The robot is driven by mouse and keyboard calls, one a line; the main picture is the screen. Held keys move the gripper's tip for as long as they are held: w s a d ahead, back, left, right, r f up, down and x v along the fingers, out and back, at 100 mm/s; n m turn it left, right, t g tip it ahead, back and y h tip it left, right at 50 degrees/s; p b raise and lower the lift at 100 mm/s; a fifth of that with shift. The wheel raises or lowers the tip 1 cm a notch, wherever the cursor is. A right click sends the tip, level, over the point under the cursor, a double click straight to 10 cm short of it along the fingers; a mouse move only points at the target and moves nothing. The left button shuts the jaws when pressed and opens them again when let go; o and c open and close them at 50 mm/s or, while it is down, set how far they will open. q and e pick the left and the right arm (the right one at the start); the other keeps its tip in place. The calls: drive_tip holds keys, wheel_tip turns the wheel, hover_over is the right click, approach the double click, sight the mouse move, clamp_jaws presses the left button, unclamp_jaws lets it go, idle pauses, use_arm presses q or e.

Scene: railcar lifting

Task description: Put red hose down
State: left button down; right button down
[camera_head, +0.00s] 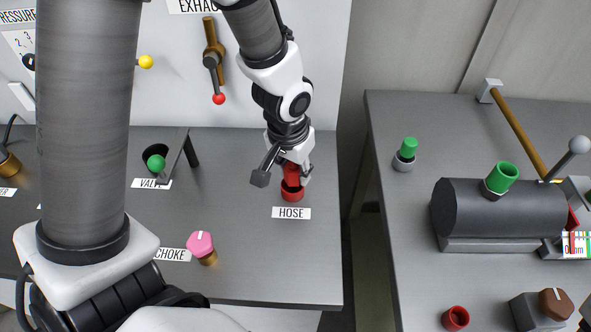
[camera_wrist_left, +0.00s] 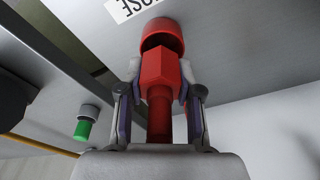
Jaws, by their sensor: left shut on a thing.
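My left gripper (camera_head: 288,174) is shut on the red hose (camera_head: 291,174), above the red round holder (camera_head: 292,194) behind the HOSE label (camera_head: 291,213). In the left wrist view, the fingers grip both sides of the hose's red angular body (camera_wrist_left: 158,68). Its end meets or enters the opening of the red holder (camera_wrist_left: 163,32); I cannot tell how deep it sits. My right gripper is not in view.
The valve lever with a green knob (camera_head: 155,162) and the pink choke knob (camera_head: 200,244) stand left of the holder. A red-knobbed exhaust lever (camera_head: 218,98) is on the wall behind. A gap separates this bench from the right bench (camera_head: 400,220).

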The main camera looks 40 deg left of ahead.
sight(288, 172)
use_arm(q)
drive_tip(key=shift+s+f, duration=0.15)
drive_tip(key=shift+s, duration=0.1)
drive_tip(key=c, duration=1)
unclamp_jaws()
drive_tip(key=shift+w+a, duration=0.1)
drive_tip(key=shift+o, duration=1.2)
drive_tip(key=shift+w, duration=0.1)
drive_tip(key=shift+r, duration=0.4)
wheel_tip(288, 172, up, 12)
drive_tip(key=s+p, duration=0.2)
drive_tip(key=p, duration=0.1)
drive_tip(key=shift+f, duration=0.2)
